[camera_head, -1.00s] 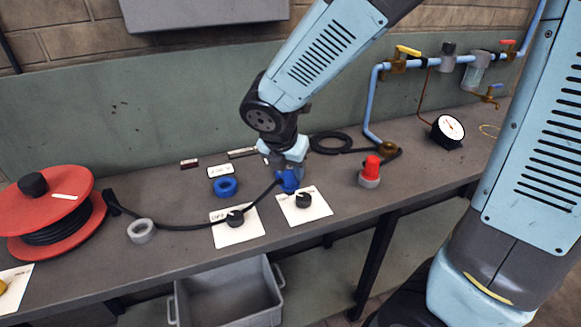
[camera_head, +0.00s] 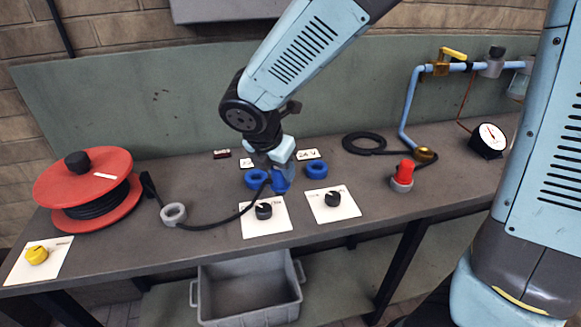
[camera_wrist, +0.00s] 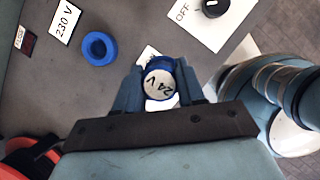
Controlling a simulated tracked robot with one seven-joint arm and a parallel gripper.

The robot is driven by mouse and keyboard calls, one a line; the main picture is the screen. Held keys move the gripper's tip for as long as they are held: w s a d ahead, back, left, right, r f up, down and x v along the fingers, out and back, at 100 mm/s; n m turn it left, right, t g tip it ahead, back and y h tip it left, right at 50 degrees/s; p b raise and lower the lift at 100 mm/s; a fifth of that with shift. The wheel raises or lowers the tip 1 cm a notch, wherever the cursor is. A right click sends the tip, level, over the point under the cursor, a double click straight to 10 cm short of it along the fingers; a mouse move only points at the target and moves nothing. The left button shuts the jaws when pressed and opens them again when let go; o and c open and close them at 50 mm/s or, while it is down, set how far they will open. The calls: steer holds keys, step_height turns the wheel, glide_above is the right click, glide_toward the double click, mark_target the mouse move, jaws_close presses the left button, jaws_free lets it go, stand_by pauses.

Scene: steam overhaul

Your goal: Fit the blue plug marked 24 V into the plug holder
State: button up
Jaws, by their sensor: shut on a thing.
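My gripper (camera_head: 280,180) is shut on the blue plug (camera_head: 283,184), held low over the bench. In the wrist view the plug (camera_wrist: 158,84) sits between the jaws with its round "24 V" face towards the camera. A black cable (camera_head: 215,225) runs left from it. The wrist view shows one holder (camera_wrist: 99,48) by the "230 V" label (camera_wrist: 65,20). Its ring looks empty.
Two white cards with black knobs (camera_head: 264,211) (camera_head: 333,198) lie in front. A grey ring (camera_head: 174,214) and a red cable reel (camera_head: 85,188) stand left. A red-topped fitting (camera_head: 403,174), gauge (camera_head: 489,138) and blue pipe (camera_head: 411,107) are right. A grey crate (camera_head: 247,292) is below.

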steer(key=shift+s+a, duration=0.15)
steer(key=shift+a, duration=0.75)
steer(key=shift+a, duration=0.1)
steer(key=s+a, duration=0.1)
steer(key=a, duration=1)
steer(key=shift+s+a, duration=0.3)
steer(key=shift+a, duration=0.05)
steer(key=s+a, duration=0.1)
steer(key=a, duration=1.1)
steer(key=shift+s, duration=0.4)
steer(key=shift+a, duration=0.35)
steer(key=shift+f, duration=2.9)
stand_by(0.4)
steer(key=o, duration=1.2)
